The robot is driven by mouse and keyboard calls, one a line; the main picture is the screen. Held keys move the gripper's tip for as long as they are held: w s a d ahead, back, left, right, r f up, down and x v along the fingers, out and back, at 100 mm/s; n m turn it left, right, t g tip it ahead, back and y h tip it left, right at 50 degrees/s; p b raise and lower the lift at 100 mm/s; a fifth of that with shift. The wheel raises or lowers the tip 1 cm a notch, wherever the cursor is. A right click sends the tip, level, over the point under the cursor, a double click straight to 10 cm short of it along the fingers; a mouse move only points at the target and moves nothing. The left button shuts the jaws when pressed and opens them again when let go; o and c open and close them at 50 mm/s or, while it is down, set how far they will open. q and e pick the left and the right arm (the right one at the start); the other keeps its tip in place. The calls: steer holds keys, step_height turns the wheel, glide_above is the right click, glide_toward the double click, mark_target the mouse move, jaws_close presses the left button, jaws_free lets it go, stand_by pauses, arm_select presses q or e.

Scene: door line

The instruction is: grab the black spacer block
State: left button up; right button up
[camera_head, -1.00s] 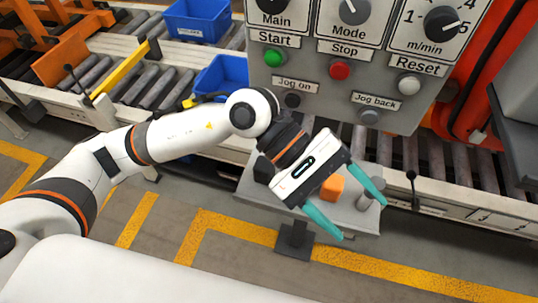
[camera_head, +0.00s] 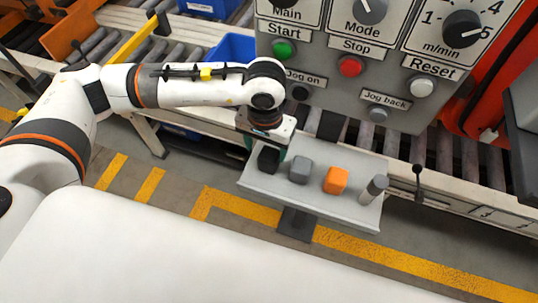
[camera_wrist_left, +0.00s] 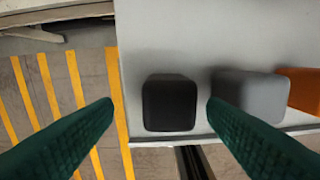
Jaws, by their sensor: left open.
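The black spacer block (camera_head: 268,160) sits at the left end of a small grey shelf (camera_head: 330,208), partly hidden by my left gripper in the head view. In the left wrist view the black block (camera_wrist_left: 169,104) stands upright on the shelf, between and beyond my two green fingers. My left gripper (camera_wrist_left: 160,105) is open and empty, with the fingertips apart to either side of the block. I cannot tell whether they touch it. The right fingertip is close to a grey block (camera_wrist_left: 250,94). My right gripper is not in view.
The grey block (camera_head: 301,170), an orange block (camera_head: 335,180) and a grey cylinder (camera_head: 373,189) stand in a row right of the black block. A control panel (camera_head: 330,100) with knobs and buttons rises behind the shelf. A roller conveyor runs behind.

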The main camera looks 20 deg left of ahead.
mark_target(269, 153)
arm_select(q)
steer(key=shift+s+d+f+p, duration=0.1)
steer(key=shift+d+f+p, duration=0.05)
steer(key=shift+f+p, duration=0.25)
steer(key=f, duration=0.1)
steer(key=f+p, duration=0.1)
steer(key=f, duration=0.1)
steer(key=shift+d+f, duration=0.25)
steer(key=shift+f, duration=0.35)
steer(key=shift+c, duration=0.6)
steer(key=c, duration=1)
steer(key=shift+o, duration=0.2)
steer(key=shift+r, duration=0.1)
